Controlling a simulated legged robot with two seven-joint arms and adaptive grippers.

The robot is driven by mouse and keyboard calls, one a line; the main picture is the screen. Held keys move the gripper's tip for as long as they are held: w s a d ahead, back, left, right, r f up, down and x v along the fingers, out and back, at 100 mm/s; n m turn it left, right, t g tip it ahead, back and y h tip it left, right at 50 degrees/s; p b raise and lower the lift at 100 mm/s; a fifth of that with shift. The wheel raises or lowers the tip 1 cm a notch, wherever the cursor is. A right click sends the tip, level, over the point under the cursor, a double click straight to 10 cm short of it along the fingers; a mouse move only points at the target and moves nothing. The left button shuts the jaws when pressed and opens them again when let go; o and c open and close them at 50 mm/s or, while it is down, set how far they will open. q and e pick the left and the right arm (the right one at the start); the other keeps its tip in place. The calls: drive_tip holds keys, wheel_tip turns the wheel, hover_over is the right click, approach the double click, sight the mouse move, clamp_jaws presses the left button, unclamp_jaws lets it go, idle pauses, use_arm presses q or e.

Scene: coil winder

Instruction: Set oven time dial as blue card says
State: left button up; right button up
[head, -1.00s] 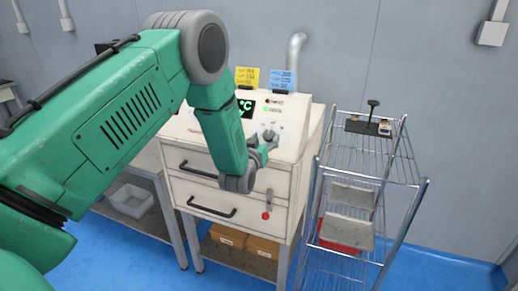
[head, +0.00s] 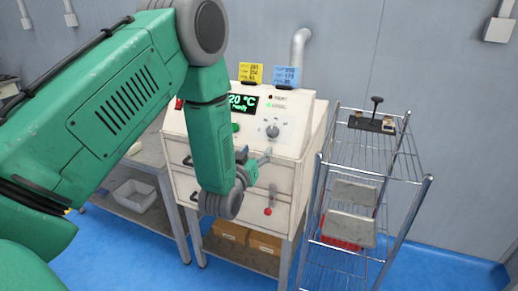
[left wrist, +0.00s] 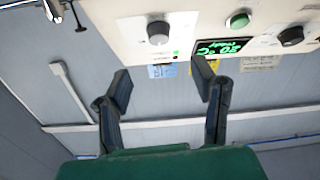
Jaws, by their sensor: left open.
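The oven (head: 240,200) is a cream cabinet with a sloped control panel. Its round time dial (head: 272,131) sits right of the lit green display (head: 243,103). In the left wrist view, the dial (left wrist: 158,33) shows near the top, upside down. The blue card (head: 286,76) stands at the panel's back edge, its writing too small to read surely; it also shows in the left wrist view (left wrist: 162,71). My left gripper (head: 253,160) is open and empty, below and left of the dial, apart from it. The right gripper is out of view.
A yellow card (head: 250,73) stands left of the blue one. A green button (left wrist: 240,20) and another black knob (left wrist: 291,36) are on the panel. A wire rack (head: 370,180) stands close on the oven's right.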

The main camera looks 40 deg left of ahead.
sight(270, 133)
use_arm(q)
drive_tip(key=w+a+m+h, duration=0.1)
drive_tip(key=w, duration=0.2)
drive_tip(key=w+a+m+h, duration=0.1)
drive_tip(key=w+m, duration=0.1)
drive_tip(key=w, duration=0.2)
drive_tip(key=w+a+m+h, duration=0.1)
drive_tip(key=w+m, duration=0.1)
drive_tip(key=w, duration=0.2)
drive_tip(key=shift+a+t, duration=0.3)
drive_tip(key=shift+w, duration=0.25)
drive_tip(key=shift+d, duration=0.15)
drive_tip(key=shift+d, duration=0.1)
drive_tip(key=c, duration=1.1)
